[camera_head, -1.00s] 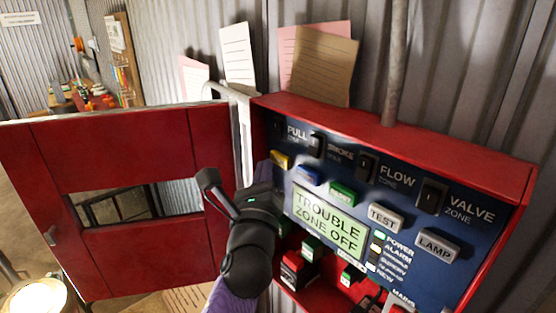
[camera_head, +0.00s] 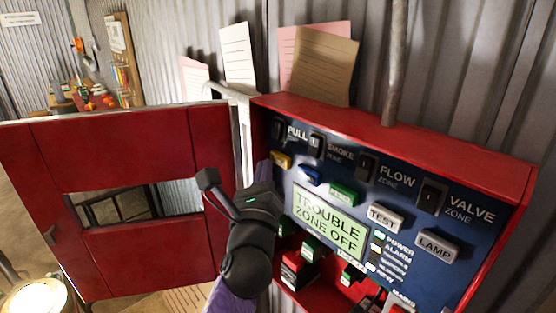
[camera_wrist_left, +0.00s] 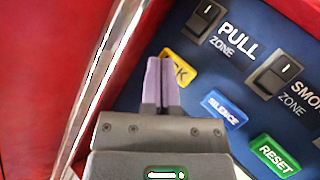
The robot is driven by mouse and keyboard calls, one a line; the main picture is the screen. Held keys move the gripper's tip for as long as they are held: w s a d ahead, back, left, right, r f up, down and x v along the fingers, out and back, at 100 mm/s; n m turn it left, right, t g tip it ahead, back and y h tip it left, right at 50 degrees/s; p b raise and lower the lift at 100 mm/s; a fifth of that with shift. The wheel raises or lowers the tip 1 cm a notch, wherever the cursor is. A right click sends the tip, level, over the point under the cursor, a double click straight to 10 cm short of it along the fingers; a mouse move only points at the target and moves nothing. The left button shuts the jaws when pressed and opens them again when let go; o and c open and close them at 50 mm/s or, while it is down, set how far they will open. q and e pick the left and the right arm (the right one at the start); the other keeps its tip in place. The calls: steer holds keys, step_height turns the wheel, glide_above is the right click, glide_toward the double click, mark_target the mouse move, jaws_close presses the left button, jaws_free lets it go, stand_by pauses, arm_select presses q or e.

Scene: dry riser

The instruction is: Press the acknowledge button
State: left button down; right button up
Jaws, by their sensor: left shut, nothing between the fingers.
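The yellow acknowledge button (camera_head: 281,160) is at the upper left of the blue panel face. In the left wrist view the same yellow button (camera_wrist_left: 180,69) shows the letters "CK", with its left part hidden behind my fingers. My left gripper (camera_head: 265,168) is in front of the panel's left side. In the left wrist view its purple fingers (camera_wrist_left: 159,62) are shut together and empty, with their tips over the button's left edge. I cannot tell whether the tips touch it. My right gripper is not in view.
The blue silence button (camera_wrist_left: 224,108) and green reset button (camera_wrist_left: 275,155) are close by. Rocker switches, including PULL (camera_wrist_left: 205,21), line the panel's top. The display (camera_head: 328,222) reads "TROUBLE ZONE OFF". The red cabinet door (camera_head: 110,195) stands open at the left.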

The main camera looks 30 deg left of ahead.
arm_select(q)
steer(key=shift+w, duration=0.15)
stand_by(0.4)
steer(key=shift+w+d, duration=0.15)
steer(key=shift+w, duration=0.1)
steer(key=shift+w+d, duration=0.25)
steer(key=shift+w, duration=0.25)
stand_by(0.7)
stand_by(0.3)
steer(key=shift+s+a+p, duration=0.4)
steer(key=shift+s+p, duration=0.1)
steer(key=shift+s, duration=0.35)
steer(key=shift+s+a+p, duration=0.25)
steer(key=shift+s+a, duration=0.05)
steer(key=shift+s, duration=0.5)
steer(key=shift+s+a+p, duration=0.3)
steer(key=shift+s+a, duration=0.05)
steer(key=shift+s, duration=0.4)
steer(key=shift+s+a+p, duration=0.25)
steer(key=shift+s+a, duration=0.05)
steer(key=shift+s, duration=0.5)
